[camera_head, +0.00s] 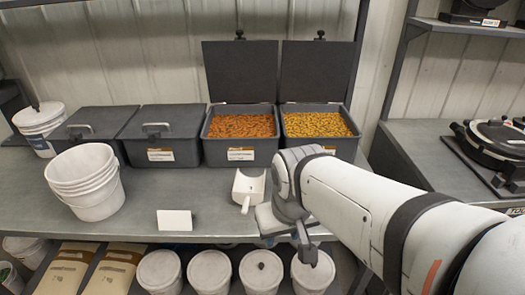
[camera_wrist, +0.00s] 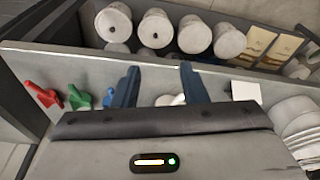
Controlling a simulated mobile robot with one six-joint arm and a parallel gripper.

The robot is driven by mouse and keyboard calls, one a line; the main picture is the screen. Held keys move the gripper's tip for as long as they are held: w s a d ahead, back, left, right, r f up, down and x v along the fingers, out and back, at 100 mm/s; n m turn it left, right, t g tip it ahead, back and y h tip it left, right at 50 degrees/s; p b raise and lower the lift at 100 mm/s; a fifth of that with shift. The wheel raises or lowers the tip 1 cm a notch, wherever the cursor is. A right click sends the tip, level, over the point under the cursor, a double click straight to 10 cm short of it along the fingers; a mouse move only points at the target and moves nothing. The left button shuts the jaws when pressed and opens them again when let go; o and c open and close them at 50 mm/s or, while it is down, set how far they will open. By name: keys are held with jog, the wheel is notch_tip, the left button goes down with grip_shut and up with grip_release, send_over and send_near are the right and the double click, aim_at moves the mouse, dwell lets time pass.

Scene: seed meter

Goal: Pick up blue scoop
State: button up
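In the wrist view, a small blue patch that looks like the blue scoop (camera_wrist: 108,98) shows just left of my gripper's left finger, which hides part of it. A green scoop (camera_wrist: 78,98) and a red scoop (camera_wrist: 42,95) lie farther left. A white scoop (camera_wrist: 165,100) shows between the fingers, partly hidden; it also lies on the bench in the head view (camera_head: 249,188). My gripper (camera_wrist: 160,78) is open, with nothing visible held between its fingers. In the head view, my arm covers the bench to the right, and no blue scoop is visible there.
Two open bins (camera_head: 240,150) (camera_head: 318,143) of orange and yellow seed stand at the back, beside two lidded bins (camera_head: 165,133) (camera_head: 85,130). Stacked white buckets (camera_head: 88,182) and a white card (camera_head: 174,220) are on the bench (camera_head: 140,205). Lidded buckets (camera_head: 262,272) stand below.

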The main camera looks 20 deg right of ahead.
jog(key=w+d+f+m+b, duration=0.1)
jog(key=w+d+f+b, duration=0.1)
jog(key=w+d, duration=0.2)
jog(key=w+d+f+m+t+b, duration=0.1)
jog(key=w+d+f, duration=0.2)
jog(key=w+d, duration=0.2)
jog(key=w+d+f+m+t+b, duration=0.1)
jog(key=w+d+f+b, duration=0.1)
jog(key=w, duration=0.6)
jog(key=shift+d+f+m+y+b, duration=0.15)
jog(key=shift+d+f, duration=0.15)
jog(key=shift+d, duration=0.4)
jog(key=shift+d+f+m+y+b, duration=0.15)
jog(key=shift+d+f, duration=0.1)
jog(key=shift+d, duration=0.4)
jog(key=x, duration=0.4)
jog(key=d+x, duration=0.1)
jog(key=x, duration=0.2)
jog(key=shift+w, duration=0.2)
jog(key=shift+w+f, duration=0.15)
jog(key=shift+f, duration=0.1)
grip_shut()
